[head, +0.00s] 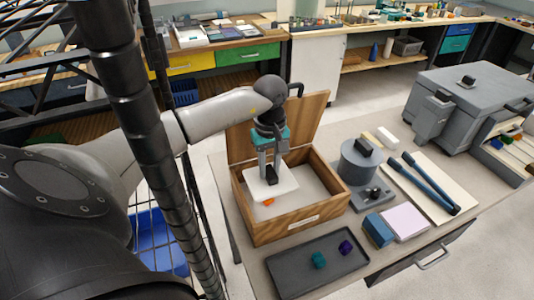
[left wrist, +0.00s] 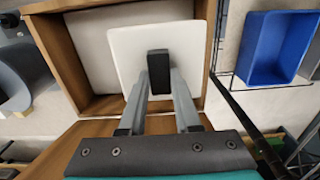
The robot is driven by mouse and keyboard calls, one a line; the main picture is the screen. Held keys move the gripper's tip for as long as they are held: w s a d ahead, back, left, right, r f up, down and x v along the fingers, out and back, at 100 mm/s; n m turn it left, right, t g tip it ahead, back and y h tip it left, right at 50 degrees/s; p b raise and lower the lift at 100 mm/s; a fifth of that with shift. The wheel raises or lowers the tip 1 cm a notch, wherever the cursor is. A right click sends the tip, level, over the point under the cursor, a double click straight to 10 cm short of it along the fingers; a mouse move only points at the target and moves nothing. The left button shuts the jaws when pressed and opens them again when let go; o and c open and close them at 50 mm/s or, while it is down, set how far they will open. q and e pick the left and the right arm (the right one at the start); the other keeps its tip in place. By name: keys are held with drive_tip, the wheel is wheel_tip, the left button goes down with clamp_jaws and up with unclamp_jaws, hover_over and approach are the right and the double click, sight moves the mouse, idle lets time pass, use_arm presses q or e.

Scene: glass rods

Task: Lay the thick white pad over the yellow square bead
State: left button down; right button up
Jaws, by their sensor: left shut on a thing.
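The thick white pad (head: 268,186) is a square slab with a black block handle (head: 271,175). My left gripper (head: 271,168) is shut on this handle and holds the pad inside the open wooden box (head: 292,226). In the left wrist view the pad (left wrist: 185,45) shows with the gripper (left wrist: 159,82) on its handle, and it hides part of the pale box floor. A small orange-looking piece (head: 268,202) peeks out at the pad's front edge; I cannot tell whether it is the yellow square bead. No other yellow bead shows. My right gripper is out of view.
The box's raised lid (head: 310,118) stands behind. A dark tray (head: 290,272) with teal and purple beads lies in front. A grey cylinder (head: 360,165), a blue block (head: 378,230) and a board with dark rods (head: 440,192) stand right of the box.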

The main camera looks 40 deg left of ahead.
sight(267, 184)
use_arm(q)
drive_tip(key=shift+a+f+b, duration=0.2)
drive_tip(key=shift+f+b, duration=0.05)
drive_tip(key=shift+f, duration=0.2)
drive_tip(key=shift+a+f+b, duration=0.2)
drive_tip(key=shift+f+b, duration=0.05)
drive_tip(key=shift+f, duration=0.2)
drive_tip(key=shift+f+b, duration=0.35)
drive_tip(key=shift+f, duration=0.15)
wheel_tip(267, 184, down, 4)
drive_tip(key=shift+d+r+b, duration=0.1)
drive_tip(key=shift+b, duration=1.1)
drive_tip(key=shift+w+a, duration=0.1)
drive_tip(key=shift+a, duration=0.15)
drive_tip(key=shift+f, duration=0.25)
drive_tip(key=c, duration=1.1)
unclamp_jaws()
drive_tip(key=shift+f+b, duration=0.1)
drive_tip(key=shift+b, duration=0.2)
drive_tip(key=o, duration=0.5)
